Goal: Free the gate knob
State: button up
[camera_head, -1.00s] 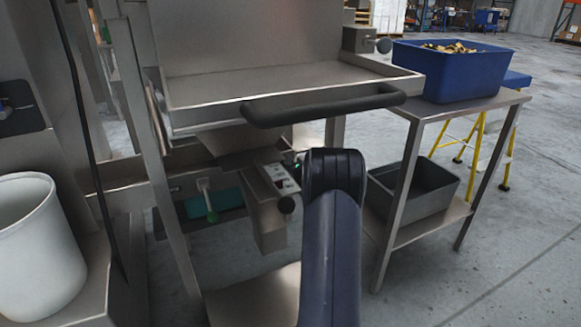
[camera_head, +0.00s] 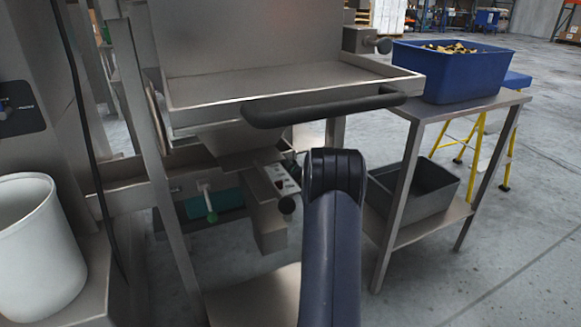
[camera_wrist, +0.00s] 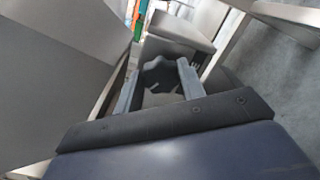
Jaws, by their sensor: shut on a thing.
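In the wrist view, a dark grey lobed knob (camera_wrist: 161,76) sits in front of a steel housing (camera_wrist: 178,27). My gripper (camera_wrist: 159,88) has one finger on each side of it and is shut on it. In the head view my arm hides my gripper and the knob it holds. There, a steel hopper tray (camera_head: 290,86) with a black bar handle (camera_head: 325,105) stands above a chute (camera_head: 232,136). A round dark knob (camera_head: 288,205) shows on the steel box below, left of my arm. Another knob (camera_head: 384,46) is at the upper right of the tray.
A blue bin (camera_head: 450,75) of small yellowish pieces stands on a steel table at right, with a grey crate (camera_head: 415,188) on its lower shelf. A white bucket (camera_head: 38,245) is at left. A yellow-legged step stool (camera_head: 505,150) stands behind. Floor at right is clear.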

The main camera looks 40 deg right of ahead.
jog(key=o, duration=1)
jog(key=shift+s, duration=0.1)
jog(key=p+v, duration=0.2)
jog(key=v, duration=0.8)
jog(key=shift+s+a+p, duration=0.2)
jog(key=shift+s+p, duration=0.05)
jog(key=shift+p, duration=0.1)
jog(key=b+x, duration=0.2)
jog(key=x, duration=0.8)
jog(key=shift+w+d+b, duration=0.2)
jog(key=shift+w+b, duration=0.15)
jog(key=shift+s, duration=0.1)
